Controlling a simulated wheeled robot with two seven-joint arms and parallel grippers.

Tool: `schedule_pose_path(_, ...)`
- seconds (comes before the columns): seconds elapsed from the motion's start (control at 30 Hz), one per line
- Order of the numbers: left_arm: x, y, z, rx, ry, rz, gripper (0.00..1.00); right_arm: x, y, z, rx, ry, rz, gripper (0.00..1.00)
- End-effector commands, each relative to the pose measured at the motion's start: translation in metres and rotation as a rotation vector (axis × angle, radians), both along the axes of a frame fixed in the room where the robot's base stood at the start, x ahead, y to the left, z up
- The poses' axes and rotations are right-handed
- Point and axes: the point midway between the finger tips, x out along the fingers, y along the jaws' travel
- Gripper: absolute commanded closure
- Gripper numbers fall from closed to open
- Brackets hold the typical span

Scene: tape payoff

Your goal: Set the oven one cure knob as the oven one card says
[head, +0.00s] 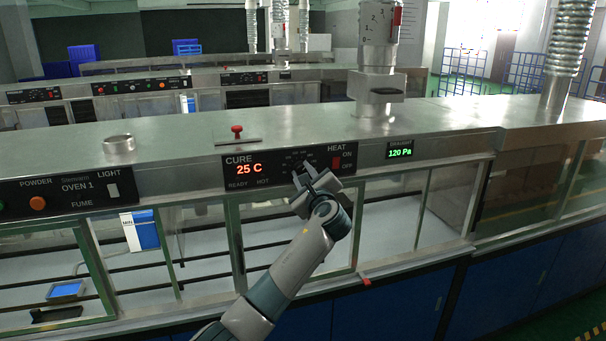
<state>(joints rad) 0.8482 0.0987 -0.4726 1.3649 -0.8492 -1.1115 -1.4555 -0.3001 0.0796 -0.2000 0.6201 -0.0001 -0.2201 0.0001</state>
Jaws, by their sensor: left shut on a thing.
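The oven one front panel carries a black cure panel (232,171) with a red display (249,169) reading 25 C. My left gripper (308,176) reaches up from below to the dial marks on this panel. It is shut on the cure knob, which its fingers mostly hide. The knob's pointer setting cannot be read. A red heat switch (337,162) with ON and OFF labels is just right of the gripper. A blue and white card (143,230) shows behind the glass at left; its text is too small to read. My right gripper is not in view.
A green display (399,153) reads 120 Pa at right. A red-knobbed damper (237,131) and a metal duct (378,85) stand on the top. Glass sashes (200,240) lie below the panel.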

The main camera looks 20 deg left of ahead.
Motion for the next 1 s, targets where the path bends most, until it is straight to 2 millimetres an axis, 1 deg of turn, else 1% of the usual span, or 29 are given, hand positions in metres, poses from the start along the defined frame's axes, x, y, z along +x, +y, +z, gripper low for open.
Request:
schedule_pose_path(0.2,0.0,-0.001,-0.001,-0.001,0.001,-0.001,0.98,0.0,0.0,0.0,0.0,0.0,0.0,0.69)
schedule_pose_path(0.23,0.0,-0.001,-0.001,-0.001,0.001,-0.001,0.74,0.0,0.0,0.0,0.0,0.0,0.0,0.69)
schedule_pose_path(0.3,0.0,-0.001,-0.001,-0.002,0.001,-0.001,0.57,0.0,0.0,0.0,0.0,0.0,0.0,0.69)
schedule_pose_path(0.73,-0.002,-0.002,-0.001,-0.003,-0.001,-0.001,0.57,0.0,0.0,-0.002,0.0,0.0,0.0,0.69)
schedule_pose_path(0.87,-0.009,-0.006,-0.003,-0.003,-0.001,-0.001,0.57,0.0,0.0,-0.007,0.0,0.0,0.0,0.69)
schedule_pose_path(1.0,-0.022,-0.015,-0.004,-0.004,-0.003,-0.002,0.57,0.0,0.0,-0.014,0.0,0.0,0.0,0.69)
